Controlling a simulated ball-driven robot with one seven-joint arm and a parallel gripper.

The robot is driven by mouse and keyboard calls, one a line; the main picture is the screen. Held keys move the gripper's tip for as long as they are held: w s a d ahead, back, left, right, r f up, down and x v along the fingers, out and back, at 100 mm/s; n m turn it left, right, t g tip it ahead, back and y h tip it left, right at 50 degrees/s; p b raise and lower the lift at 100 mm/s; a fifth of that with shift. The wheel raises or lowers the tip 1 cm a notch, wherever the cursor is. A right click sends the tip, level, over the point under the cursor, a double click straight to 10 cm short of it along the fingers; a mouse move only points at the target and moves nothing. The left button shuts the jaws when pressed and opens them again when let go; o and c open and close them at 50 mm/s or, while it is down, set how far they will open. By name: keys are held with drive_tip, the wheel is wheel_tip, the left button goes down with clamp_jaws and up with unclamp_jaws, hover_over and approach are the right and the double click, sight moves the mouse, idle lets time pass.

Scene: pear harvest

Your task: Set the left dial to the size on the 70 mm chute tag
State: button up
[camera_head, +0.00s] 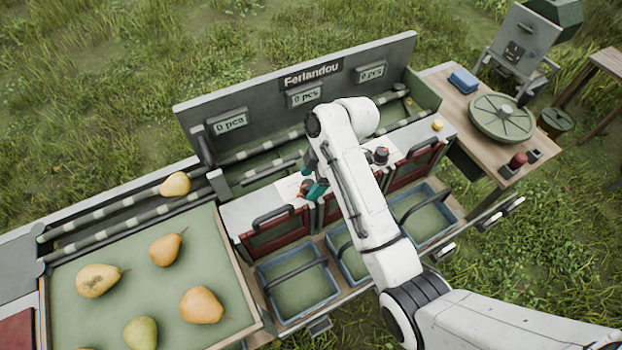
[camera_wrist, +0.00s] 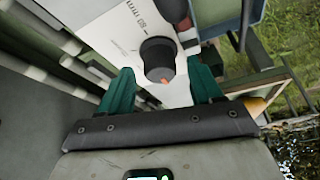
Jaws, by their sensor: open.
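The left dial (camera_head: 306,187) is a dark knob on a white plate (camera_head: 290,187) at the front of the sorter. In the wrist view the dial (camera_wrist: 158,58) shows its round top with an orange pointer mark at its lower edge. My gripper (camera_head: 312,181) has teal fingers. It also shows in the wrist view (camera_wrist: 161,90), open, one finger on each side of the dial. I cannot tell whether they touch it. A second dial (camera_head: 381,155) stands to the right. I cannot read a 70 mm chute tag.
Three counters read "0 pcs" on the back board (camera_head: 313,74). Dark red chute doors (camera_head: 275,232) and blue-grey bins (camera_head: 297,286) line the front. Several pears lie in the green tray (camera_head: 130,255) at left; one pear (camera_head: 175,184) is on the rails.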

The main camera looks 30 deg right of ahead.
drive_tip(key=shift+a+f, duration=0.15)
drive_tip(key=shift+f, duration=0.2)
drive_tip(key=shift+c, duration=0.2)
drive_tip(key=c, duration=1)
